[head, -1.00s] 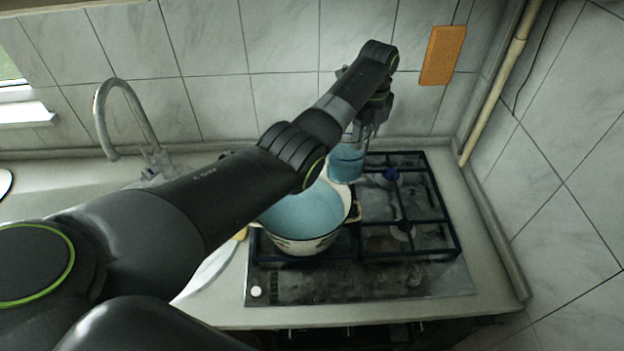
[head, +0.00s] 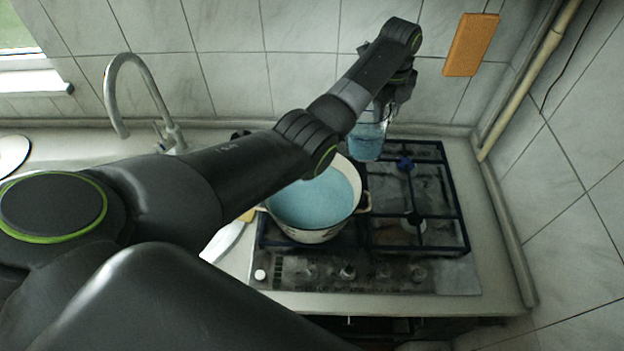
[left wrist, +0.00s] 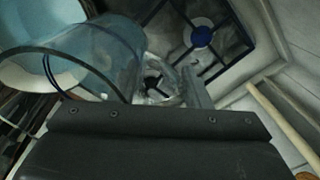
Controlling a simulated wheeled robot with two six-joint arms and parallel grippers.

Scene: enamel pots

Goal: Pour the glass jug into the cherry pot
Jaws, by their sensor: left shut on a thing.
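The cherry pot (head: 312,237) is a cream enamel pot with side handles on the left part of the hob. It is full of light blue liquid well up its wall. The glass jug (head: 368,143), clear with blue liquid in it, is held above the hob behind and to the right of the pot, looking about upright. My left gripper (head: 392,92) is shut on the jug; my arm partly hides both. In the left wrist view the jug (left wrist: 110,55) fills the upper left, with the pot's blue contents behind it. My right gripper is not in view.
The black gas hob (head: 415,205) has free grates at right. A tap (head: 125,85) stands at the left, and a white plate (head: 12,155) lies at the far left. An orange block (head: 471,45) is on the tiled back wall. A pipe (head: 530,75) runs along the right corner.

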